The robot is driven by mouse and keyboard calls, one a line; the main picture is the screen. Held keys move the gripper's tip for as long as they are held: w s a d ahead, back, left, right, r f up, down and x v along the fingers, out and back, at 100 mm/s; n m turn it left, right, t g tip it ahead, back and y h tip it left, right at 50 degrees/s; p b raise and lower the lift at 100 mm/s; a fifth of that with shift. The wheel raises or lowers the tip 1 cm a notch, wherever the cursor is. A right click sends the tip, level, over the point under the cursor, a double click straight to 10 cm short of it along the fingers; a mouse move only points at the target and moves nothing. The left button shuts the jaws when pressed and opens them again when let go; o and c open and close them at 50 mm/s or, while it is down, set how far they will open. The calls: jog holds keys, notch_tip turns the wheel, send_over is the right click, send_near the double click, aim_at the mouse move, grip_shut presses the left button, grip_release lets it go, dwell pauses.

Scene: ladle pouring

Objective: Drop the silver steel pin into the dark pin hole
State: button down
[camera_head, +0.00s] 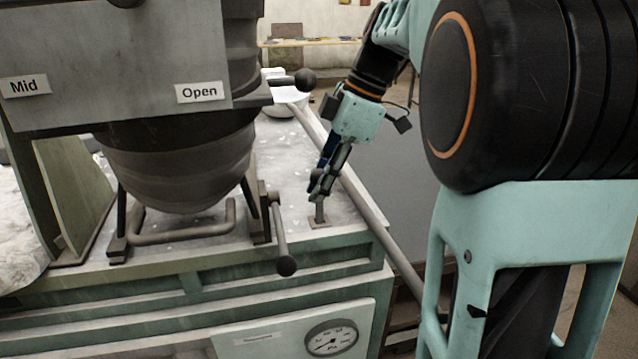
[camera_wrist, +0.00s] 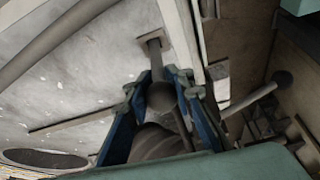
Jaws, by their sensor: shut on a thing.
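My gripper (camera_head: 320,186) points down over the right front corner of the bench top and is shut on the steel pin (camera_head: 319,212). The pin is a short grey shaft, close to upright, below my fingertips. Its lower end meets a small brownish square plate (camera_head: 321,223) on the bench; the dark hole is hidden by the pin, and I cannot tell how deep the tip sits. In the wrist view, my blue fingers (camera_wrist: 164,92) flank the pin's rounded grey head (camera_wrist: 161,97), and its shaft runs toward the plate (camera_wrist: 153,39).
The dark ladle (camera_head: 180,165) hangs left of my gripper, under a panel labelled Mid and Open (camera_head: 120,60). A ball-ended lever (camera_head: 282,240) stands close left of the plate. A long rail (camera_head: 365,205) runs close on the right. A pressure gauge (camera_head: 331,339) is below.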

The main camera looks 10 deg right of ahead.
jog(key=shift+f, duration=0.15)
jog(key=c, duration=1.6)
grip_release()
jog(key=v, duration=1.2)
